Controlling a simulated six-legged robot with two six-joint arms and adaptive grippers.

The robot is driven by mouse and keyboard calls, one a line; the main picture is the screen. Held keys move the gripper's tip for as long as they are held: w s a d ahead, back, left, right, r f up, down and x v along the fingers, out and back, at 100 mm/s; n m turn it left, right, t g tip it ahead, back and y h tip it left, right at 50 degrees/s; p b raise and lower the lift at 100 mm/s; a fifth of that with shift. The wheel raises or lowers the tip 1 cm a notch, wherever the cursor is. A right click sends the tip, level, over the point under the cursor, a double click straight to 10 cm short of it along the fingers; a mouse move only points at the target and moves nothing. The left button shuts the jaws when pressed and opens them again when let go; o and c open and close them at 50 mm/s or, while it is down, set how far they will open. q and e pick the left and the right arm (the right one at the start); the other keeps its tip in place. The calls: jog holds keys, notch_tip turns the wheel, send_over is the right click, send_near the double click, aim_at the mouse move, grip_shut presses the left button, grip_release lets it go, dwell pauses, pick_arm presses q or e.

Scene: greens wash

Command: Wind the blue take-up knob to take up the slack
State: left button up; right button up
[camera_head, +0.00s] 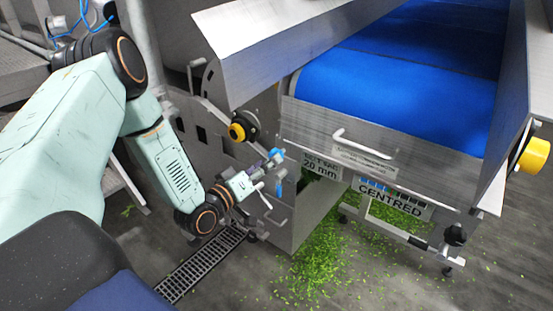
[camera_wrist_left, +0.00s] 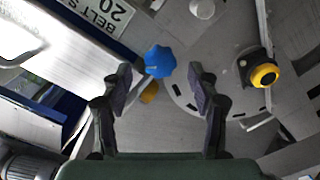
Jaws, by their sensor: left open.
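The blue take-up knob (camera_wrist_left: 159,61) is a lobed knob just beyond the open fingers in the left wrist view. In the head view, a small bright blue piece that looks like the knob (camera_head: 278,188) shows beside my left gripper (camera_head: 270,180). My left gripper also shows in the left wrist view (camera_wrist_left: 161,92); its jaws are apart and empty. A belt slack sign (camera_head: 320,168) reading 20 mm is right of the knob. My right gripper is not in view.
A yellow button on a dark housing (camera_head: 237,131) sits up and left of my gripper; another yellow button (camera_head: 534,155) is at far right. The blue belt (camera_head: 395,95) runs above a metal panel with a handle (camera_head: 362,143). A sign (camera_head: 392,199) reads CENTRED. Green scraps (camera_head: 325,245) cover the floor.

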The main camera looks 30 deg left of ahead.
pick_arm(q)
jog(key=shift+w+d+b, duration=0.2)
jog(key=shift+w+b, duration=0.3)
jog(key=shift+w, duration=1.9)
jog(key=c, duration=1.2)
